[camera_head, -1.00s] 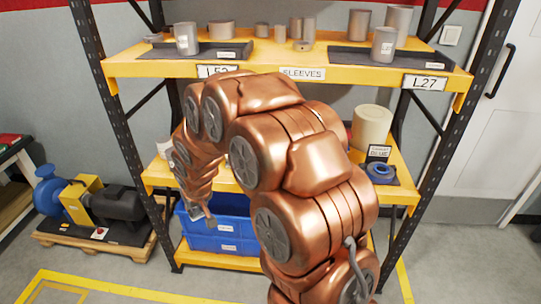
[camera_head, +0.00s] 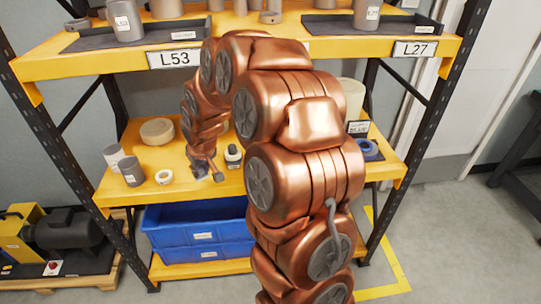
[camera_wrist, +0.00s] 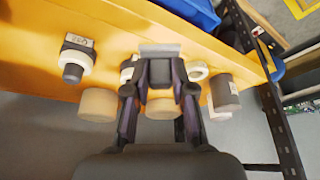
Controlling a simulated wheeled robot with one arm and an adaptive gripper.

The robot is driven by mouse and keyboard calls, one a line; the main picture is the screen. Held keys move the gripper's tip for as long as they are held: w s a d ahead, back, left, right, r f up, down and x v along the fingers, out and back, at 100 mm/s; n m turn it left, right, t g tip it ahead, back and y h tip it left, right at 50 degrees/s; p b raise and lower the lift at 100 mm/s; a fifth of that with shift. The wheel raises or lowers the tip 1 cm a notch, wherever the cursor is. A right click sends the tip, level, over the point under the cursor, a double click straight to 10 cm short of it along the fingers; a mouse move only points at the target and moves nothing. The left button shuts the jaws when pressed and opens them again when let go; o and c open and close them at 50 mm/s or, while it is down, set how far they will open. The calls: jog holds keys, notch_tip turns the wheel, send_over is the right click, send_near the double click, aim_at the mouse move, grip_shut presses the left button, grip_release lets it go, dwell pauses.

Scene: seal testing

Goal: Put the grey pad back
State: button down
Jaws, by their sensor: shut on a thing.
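My gripper (camera_wrist: 160,66) is in the middle of the wrist view, with its fingertips closed on a flat, pale grey pad (camera_wrist: 160,48). The pad shows as a thin grey strip at the tips, over the yellow shelf; I cannot tell how far above it. In the head view my gripper (camera_head: 203,172) is at the front of the middle yellow shelf (camera_head: 225,183), between a white ring (camera_head: 164,177) and a small black-and-white object (camera_head: 233,155). The pad cannot be made out clearly there.
Grey cylinders (camera_head: 131,172) and a tan disc (camera_head: 157,131) stand left on the middle shelf. A card and a blue ring (camera_head: 367,148) are at the right. Blue bins (camera_head: 200,226) sit below. The upper shelf (camera_head: 265,52) overhangs; dark posts (camera_head: 418,115) flank it.

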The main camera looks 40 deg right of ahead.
jog(key=s+d+f+b, duration=0.1)
jog(key=s+d, duration=0.3)
jog(key=d, duration=0.4)
jog(key=s+d+f+m+b, duration=0.1)
jog(key=s+d+b, duration=0.2)
jog(key=d, duration=0.5)
jog(key=s+d+f+m+b, duration=0.1)
jog(key=s+d+b, duration=0.1)
jog(key=s+d, duration=0.3)
jog(key=shift+s+d+h+b, duration=0.15)
jog(key=shift+d+h+b, duration=0.05)
jog(key=shift+d, duration=0.55)
jog(key=shift+s+d+h+b, duration=0.1)
jog(key=shift+d+h+b, duration=0.1)
jog(key=shift+d, duration=0.5)
jog(key=w+d+p, duration=0.1)
jog(key=w+d, duration=0.1)
jog(key=w, duration=0.2)
jog(key=w+d+f+p, duration=0.1)
jog(key=w+d, duration=0.1)
jog(key=w, duration=0.3)
jog(key=w+d+p, duration=0.1)
jog(key=w+d, duration=0.2)
jog(key=w, duration=0.2)
jog(key=shift+d+f, duration=0.1)
jog(key=shift+f, duration=0.1)
jog(key=shift+f+p, duration=0.55)
jog(key=shift+f, duration=1.2)
jog(key=shift+f, duration=0.15)
